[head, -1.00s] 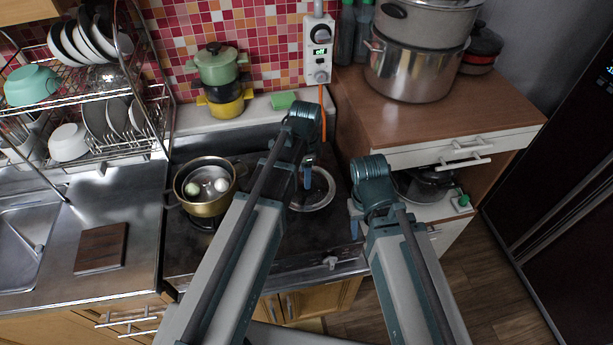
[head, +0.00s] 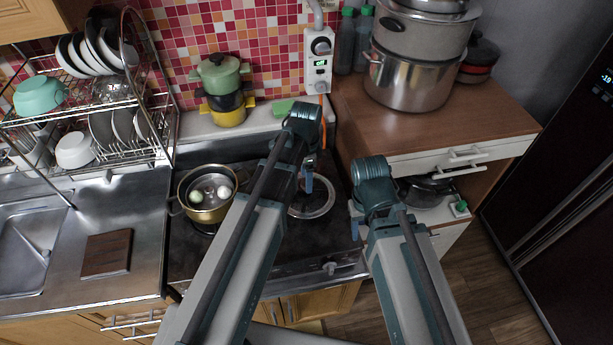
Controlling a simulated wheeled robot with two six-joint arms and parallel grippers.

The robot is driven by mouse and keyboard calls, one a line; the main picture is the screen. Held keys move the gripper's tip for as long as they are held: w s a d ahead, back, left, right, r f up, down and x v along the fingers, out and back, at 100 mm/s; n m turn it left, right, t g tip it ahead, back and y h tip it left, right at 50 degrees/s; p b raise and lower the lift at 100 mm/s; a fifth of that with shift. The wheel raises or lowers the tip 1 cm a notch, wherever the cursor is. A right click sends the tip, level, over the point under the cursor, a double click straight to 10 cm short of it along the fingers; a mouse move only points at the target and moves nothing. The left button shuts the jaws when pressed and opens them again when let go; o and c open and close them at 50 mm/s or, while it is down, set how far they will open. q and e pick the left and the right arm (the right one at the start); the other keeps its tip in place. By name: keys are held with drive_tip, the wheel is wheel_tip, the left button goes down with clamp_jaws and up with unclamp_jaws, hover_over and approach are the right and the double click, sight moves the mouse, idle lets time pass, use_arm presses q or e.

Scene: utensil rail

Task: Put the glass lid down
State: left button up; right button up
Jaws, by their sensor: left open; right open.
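The glass lid (head: 324,207) is a round clear disc with a pale metal rim. It appears to lie flat over the right side of the dark stove top. My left gripper (head: 308,186) is open above the lid, near its middle. My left arm hides the lid's left part, and I cannot tell whether the fingers touch its knob. My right gripper (head: 355,231) is open and mostly hidden behind its own arm, right of the lid and near the stove's right edge.
A brass-coloured pot (head: 207,215) with egg-like items stands on the left burner. Stacked pots (head: 222,92) and a green sponge (head: 283,107) sit on the back ledge. A wooden counter (head: 440,125) with large steel pots rises at right. The stove front is clear.

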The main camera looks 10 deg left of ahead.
use_arm(q)
wheel_tip(320, 180, up, 9)
drive_tip(key=p, duration=0.8)
drive_tip(key=s+d+n, duration=0.3)
drive_tip(key=s+n, duration=0.2)
drive_tip(key=s, duration=0.2)
drive_tip(key=s+d+n+y, duration=0.1)
drive_tip(key=s+d+n, duration=0.2)
drive_tip(key=s, duration=0.4)
drive_tip(key=shift+s+n, duration=0.4)
drive_tip(key=shift+n, duration=0.5)
use_arm(e)
wheel_tip(320, 180, up, 9)
drive_tip(key=shift+f, duration=0.15)
use_arm(q)
wheel_tip(320, 180, down, 9)
drive_tip(key=b, duration=0.9)
use_arm(e)
wheel_tip(320, 180, down, 9)
